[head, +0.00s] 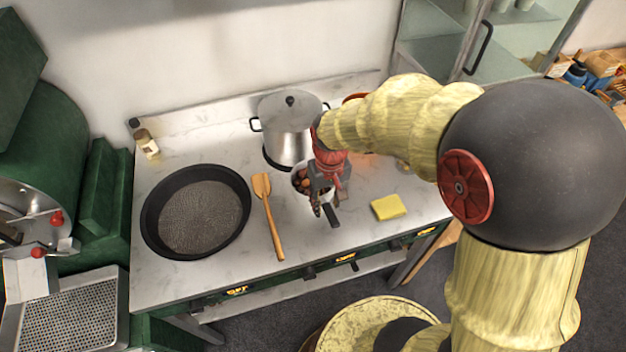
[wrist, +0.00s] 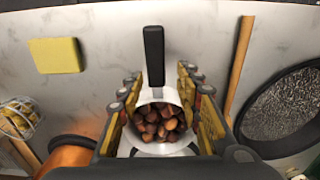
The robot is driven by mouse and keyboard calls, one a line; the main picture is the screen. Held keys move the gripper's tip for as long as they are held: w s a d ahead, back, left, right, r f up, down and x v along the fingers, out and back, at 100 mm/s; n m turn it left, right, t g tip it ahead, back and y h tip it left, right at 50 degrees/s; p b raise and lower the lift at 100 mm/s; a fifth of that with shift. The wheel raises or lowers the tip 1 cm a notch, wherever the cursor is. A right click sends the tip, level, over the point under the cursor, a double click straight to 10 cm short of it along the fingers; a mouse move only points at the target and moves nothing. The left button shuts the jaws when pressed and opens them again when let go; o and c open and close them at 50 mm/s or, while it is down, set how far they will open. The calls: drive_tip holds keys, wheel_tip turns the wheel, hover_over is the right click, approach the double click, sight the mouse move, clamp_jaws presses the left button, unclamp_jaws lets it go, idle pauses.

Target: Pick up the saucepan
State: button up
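The saucepan (head: 298,176) is a small light pan with a black handle, standing on the pale marble counter and partly hidden by my gripper. In the wrist view the saucepan (wrist: 158,148) holds several brown chestnuts (wrist: 160,122), and its handle (wrist: 153,55) points to the top of the picture. My gripper (head: 323,190) is right over the saucepan. In the wrist view its fingers (wrist: 157,80) are spread on either side of the pan and the handle's base, with gaps beside the handle. I cannot tell whether they touch the pan's wall.
A large lidded steel pot (head: 288,130) stands close behind the saucepan. A wooden spatula (head: 268,215) and a wide black frying pan (head: 150,225) lie to the left. A yellow sponge (head: 388,207) lies to the right. A copper-coloured vessel (wrist: 68,157) shows in the wrist view.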

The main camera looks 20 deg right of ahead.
sight(326, 208)
wheel_tip(326, 208, down, 3)
drive_tip(key=shift+w+f+b, duration=0.1)
drive_tip(key=shift+f+b, duration=0.1)
drive_tip(key=shift+b, duration=0.2)
drive_tip(key=f, duration=0.1)
drive_tip(key=f+b, duration=0.1)
drive_tip(key=f, duration=0.1)
drive_tip(key=f+b, duration=0.1)
drive_tip(key=f, duration=0.1)
drive_tip(key=shift+w+d+f, duration=0.1)
drive_tip(key=shift+w+d, duration=0.15)
drive_tip(key=shift+c, duration=1)
clamp_jaws()
drive_tip(key=shift+w, duration=0.1)
